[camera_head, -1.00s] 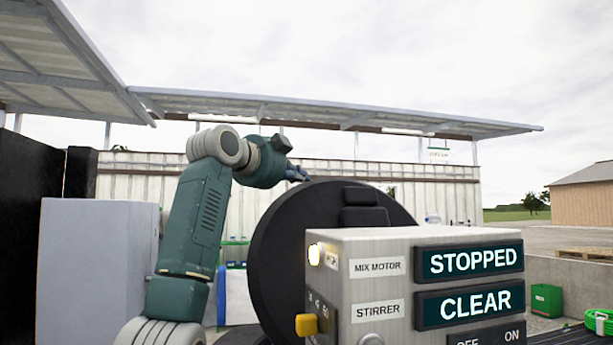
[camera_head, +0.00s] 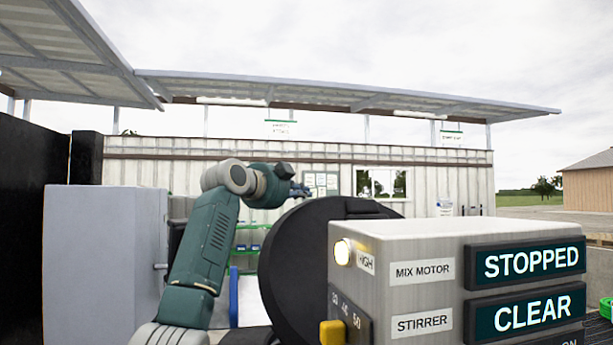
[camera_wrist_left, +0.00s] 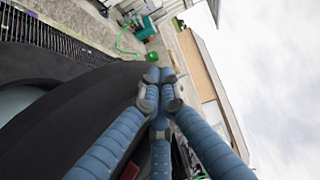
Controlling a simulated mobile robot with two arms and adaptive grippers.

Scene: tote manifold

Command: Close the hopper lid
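The hopper lid (camera_head: 290,262) is a large black disc, standing raised and tilted behind the control box in the head view. The box hides its lower right part. My left gripper (camera_head: 299,190) is at the lid's upper left edge; the head view does not settle whether it touches. In the left wrist view, a broad black curved surface (camera_wrist_left: 70,120), seemingly the lid, lies left of and beneath the fingers. The blue fingers of my left gripper (camera_wrist_left: 158,78) come together at their tips, with nothing visible between them. The hopper opening is hidden. My right gripper is out of view.
The metal control box (camera_head: 405,240) fills the lower right, with STOPPED and CLEAR displays and a yellow knob (camera_head: 332,332). A grey cabinet (camera_head: 105,260) stands at the left. A pale corrugated wall (camera_head: 150,165) stands behind. Open air lies above the lid.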

